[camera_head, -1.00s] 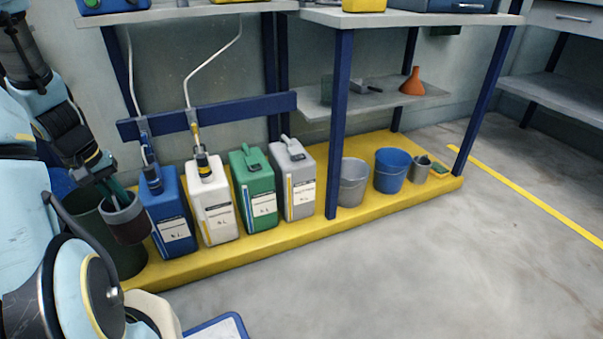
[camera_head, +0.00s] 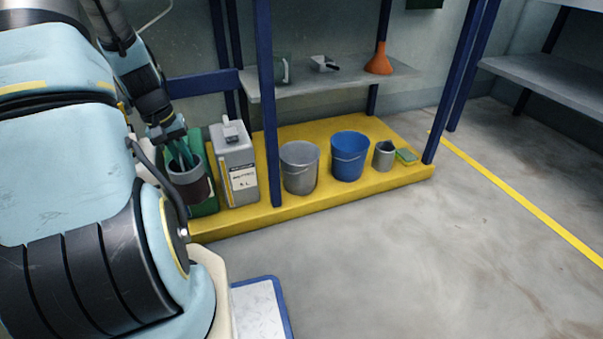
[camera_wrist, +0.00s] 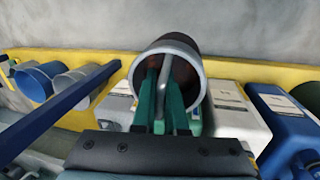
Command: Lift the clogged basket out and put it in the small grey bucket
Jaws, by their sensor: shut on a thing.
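My gripper (camera_head: 180,157) is shut on the clogged basket (camera_head: 187,188), a dark brown cylinder with a grey rim, held in front of the green jug. In the wrist view the basket (camera_wrist: 190,50) is tipped with its open mouth toward the camera, and the green fingers (camera_wrist: 160,100) close on a bar across that mouth. The grey bucket (camera_head: 299,175) stands upright on the yellow platform, to the right of the basket and beyond a blue post. It also shows at the left of the wrist view (camera_wrist: 72,86). Its inside bottom is hidden.
A grey jug (camera_head: 237,170) and the blue post (camera_head: 268,110) stand between basket and grey bucket. A blue bucket (camera_head: 349,160), a small grey cup (camera_head: 384,156) and a green sponge (camera_head: 406,155) are farther right. A shelf (camera_head: 330,85) hangs above.

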